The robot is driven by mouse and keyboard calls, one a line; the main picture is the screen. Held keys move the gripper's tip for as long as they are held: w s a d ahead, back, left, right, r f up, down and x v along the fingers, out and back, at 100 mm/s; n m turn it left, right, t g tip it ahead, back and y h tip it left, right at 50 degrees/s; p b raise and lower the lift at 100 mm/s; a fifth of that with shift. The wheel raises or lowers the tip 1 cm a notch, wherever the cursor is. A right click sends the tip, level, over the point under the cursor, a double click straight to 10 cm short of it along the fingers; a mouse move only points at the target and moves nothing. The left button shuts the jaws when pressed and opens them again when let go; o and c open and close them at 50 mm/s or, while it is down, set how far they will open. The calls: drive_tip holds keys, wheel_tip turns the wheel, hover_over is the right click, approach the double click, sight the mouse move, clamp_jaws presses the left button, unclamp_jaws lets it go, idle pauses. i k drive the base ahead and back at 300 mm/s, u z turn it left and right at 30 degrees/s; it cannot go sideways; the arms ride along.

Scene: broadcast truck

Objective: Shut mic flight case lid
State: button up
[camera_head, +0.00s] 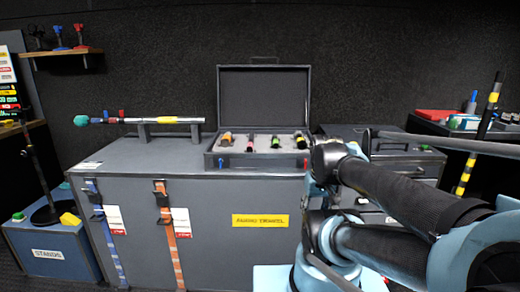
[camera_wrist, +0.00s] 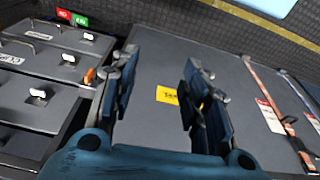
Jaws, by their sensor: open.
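The mic flight case (camera_head: 215,160) stands on top of a long grey trunk in the head view. Its dark lid (camera_head: 263,95) is open and upright at the back, with a handle on its top edge. Several mics with coloured bands lie in its pale tray. My gripper (camera_wrist: 163,72) is open and empty in the wrist view, its two fingers well apart and facing the trunk front. In the head view my arm reaches in from the right and ends just right of the case; the fingertips cannot be made out there. The case cannot be made out in the wrist view.
The grey trunk (camera_head: 140,160) has a yellow label (camera_head: 260,221) and straps on its front. A boom mic (camera_head: 140,120) rests on stands left of the case. A drawer unit (camera_wrist: 40,65) stands beside the trunk. A blue stands box (camera_head: 48,255) is at left.

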sight(249, 96)
drive_tip(key=k, duration=1.25)
drive_tip(key=u, duration=0.65)
drive_tip(key=i, duration=1.9)
drive_tip(key=z, duration=0.7)
